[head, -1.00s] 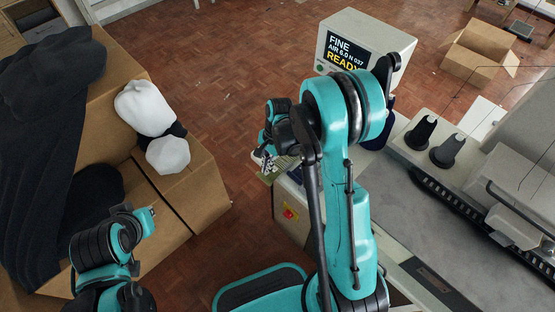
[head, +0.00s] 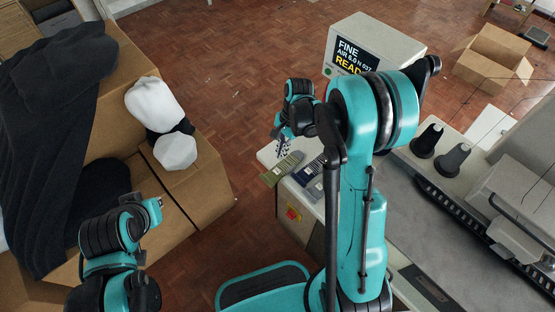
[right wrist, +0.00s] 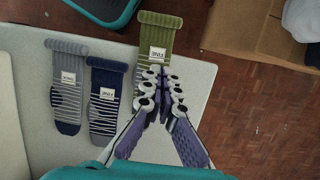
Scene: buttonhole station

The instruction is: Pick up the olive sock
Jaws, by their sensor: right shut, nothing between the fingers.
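The olive sock (head: 281,169) lies flat on the corner of the pale machine table. In the right wrist view the olive sock (right wrist: 158,34) shows its ribbed cuff and a white label; its striped foot end is partly hidden behind my fingers. My right gripper (head: 282,148) is shut and empty, just beyond the sock in the head view. In the right wrist view the right gripper's tips (right wrist: 161,76) overlap the sock's lower part; I cannot tell the height between them. My left arm is at the lower left of the head view, but its fingers do not show.
A navy sock (right wrist: 106,95) and a grey-blue sock (right wrist: 67,90) lie beside the olive one on the pale table (right wrist: 190,85). A display box (head: 365,45) stands behind. A cardboard box (head: 205,185) with dark and white cloth is at left.

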